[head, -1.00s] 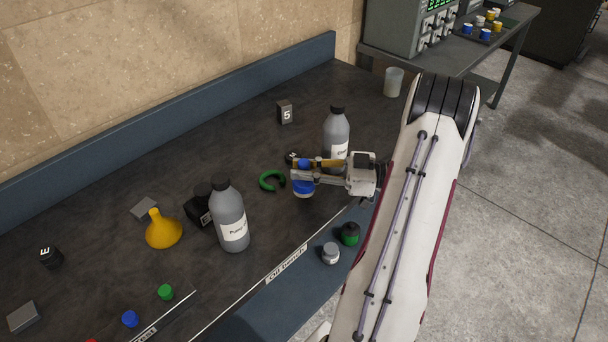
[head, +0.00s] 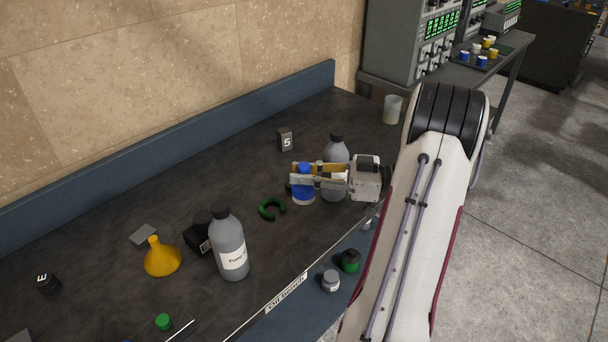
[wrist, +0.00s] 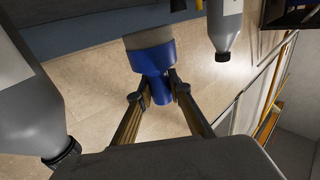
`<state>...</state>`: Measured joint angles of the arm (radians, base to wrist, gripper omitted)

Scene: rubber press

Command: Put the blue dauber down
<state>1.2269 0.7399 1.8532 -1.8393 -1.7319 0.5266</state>
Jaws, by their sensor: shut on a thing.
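The blue dauber (head: 302,194) has a blue top and a pale lower part. My gripper (head: 302,175) is shut on its narrow blue neck, over the right part of the dark bench (head: 180,205). In the wrist view the dauber (wrist: 152,60) sits upside down in the picture between the two fingertips (wrist: 160,82). Whether its base touches the bench is hard to tell.
A grey bottle (head: 335,150) stands just behind my gripper. A green ring (head: 271,208) lies close left of the dauber. Another grey bottle (head: 229,245), a yellow funnel (head: 161,258) and a block marked 5 (head: 285,139) stand farther off.

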